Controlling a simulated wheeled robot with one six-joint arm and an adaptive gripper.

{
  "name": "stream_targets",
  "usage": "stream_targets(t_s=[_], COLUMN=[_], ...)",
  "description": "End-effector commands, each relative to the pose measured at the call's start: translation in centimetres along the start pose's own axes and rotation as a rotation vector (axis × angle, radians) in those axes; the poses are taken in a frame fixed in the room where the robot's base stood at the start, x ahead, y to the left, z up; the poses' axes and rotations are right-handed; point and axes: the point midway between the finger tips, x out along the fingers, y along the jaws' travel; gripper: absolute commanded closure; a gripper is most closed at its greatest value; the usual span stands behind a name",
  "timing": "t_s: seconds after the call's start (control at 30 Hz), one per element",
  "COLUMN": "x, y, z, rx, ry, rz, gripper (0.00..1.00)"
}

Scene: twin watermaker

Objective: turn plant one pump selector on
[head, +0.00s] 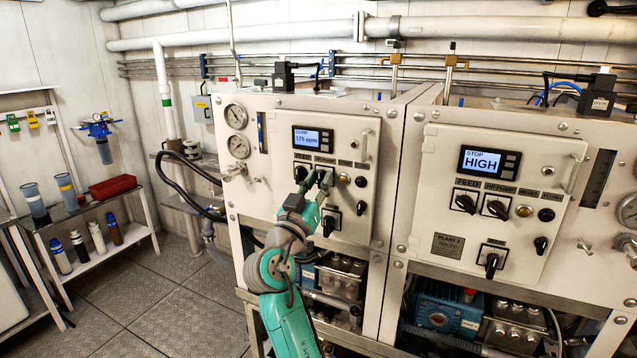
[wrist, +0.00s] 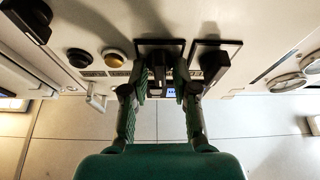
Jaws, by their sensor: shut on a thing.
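The plant one panel (head: 350,215) is the left of two pale control panels in the head view, with a lit display (head: 312,139) reading a ppm value. My gripper (head: 324,182) is at its upper row of selectors and hides much of the pump selector there. In the wrist view, my gripper (wrist: 160,82) has one finger on each side of the dark pump selector (wrist: 160,54) and is shut on it. The feed selector (wrist: 212,65) is close beside the fingers; in the head view it is partly visible (head: 301,173). The gripped knob's exact angle is hard to tell.
An amber lamp (wrist: 115,58), a black button (wrist: 79,58) and another black selector (wrist: 26,18) are on the same panel. The plant two panel (head: 490,200), with its own selectors, is to the right. A shelf with bottles (head: 95,235) stands left; the floor between is clear.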

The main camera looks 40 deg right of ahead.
Motion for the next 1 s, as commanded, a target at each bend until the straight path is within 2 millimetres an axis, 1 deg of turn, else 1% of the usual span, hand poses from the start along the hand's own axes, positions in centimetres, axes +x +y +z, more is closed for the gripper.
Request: stream_targets(t_s=[0.27,0.7,0.73,0.77,1.0], x=[-0.04,-0.03,-0.03,-0.03,-0.01], y=[-0.06,-0.05,-0.05,-0.05,-0.04], z=[0.16,0.18,0.18,0.18,0.09], rx=[0.062,0.071,0.070,0.070,0.071], ry=[-0.004,-0.004,-0.004,-0.004,-0.002], rz=[0.026,0.029,0.029,0.029,0.029], gripper=[1.00,1.00,0.67,0.62,0.62])
